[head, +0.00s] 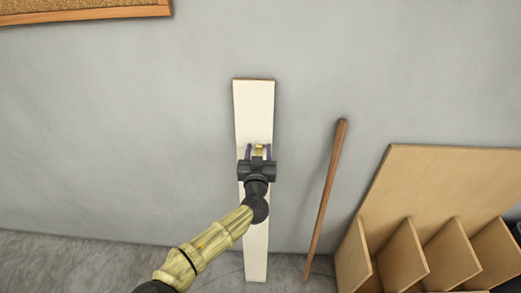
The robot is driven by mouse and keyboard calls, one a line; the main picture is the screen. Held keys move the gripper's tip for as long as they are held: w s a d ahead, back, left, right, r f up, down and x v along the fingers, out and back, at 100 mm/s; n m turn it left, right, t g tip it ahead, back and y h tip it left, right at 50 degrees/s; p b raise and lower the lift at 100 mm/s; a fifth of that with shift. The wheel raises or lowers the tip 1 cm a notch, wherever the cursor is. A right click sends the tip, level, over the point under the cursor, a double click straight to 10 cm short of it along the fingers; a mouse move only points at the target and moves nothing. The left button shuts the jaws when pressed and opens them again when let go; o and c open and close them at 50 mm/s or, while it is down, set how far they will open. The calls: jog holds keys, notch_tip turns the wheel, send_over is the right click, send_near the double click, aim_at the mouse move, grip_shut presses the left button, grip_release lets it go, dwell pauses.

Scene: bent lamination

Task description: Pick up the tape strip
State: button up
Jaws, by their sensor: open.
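A small yellow piece that looks like the tape strip (260,149) shows between the fingertips of my gripper (258,150), in the middle of the head view. It appears to lie against a long, pale, narrow board (254,105) that stands upright against the wall. My gripper is open, with one purple-tinted finger on each side of the yellow piece. I cannot tell whether the fingers touch it. The lower part of the piece is hidden behind the gripper body, and my arm covers part of the board.
A thin brown wooden rod (326,200) leans on the grey wall (120,130) right of the board. A tan wooden rack with slanted dividers (450,170) stands at the lower right. A corkboard (70,10) hangs at the upper left. The wall left of the board is clear.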

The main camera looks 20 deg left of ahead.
jog(key=c, duration=0.9)
jog(key=shift+o, duration=0.2)
jog(key=shift+r, duration=0.15)
jog(key=shift+w+r, duration=0.1)
jog(key=shift+r, duration=0.45)
notch_tip(320, 180, up, 17)
jog(key=shift+f+b, duration=0.15)
jog(key=shift+b, duration=0.3)
jog(key=shift+r+p+v, duration=0.15)
jog(key=shift+p+v, duration=0.05)
jog(key=shift+v, duration=1.1)
jog(key=shift+r+p+v, duration=0.15)
jog(key=shift+v, duration=1.2)
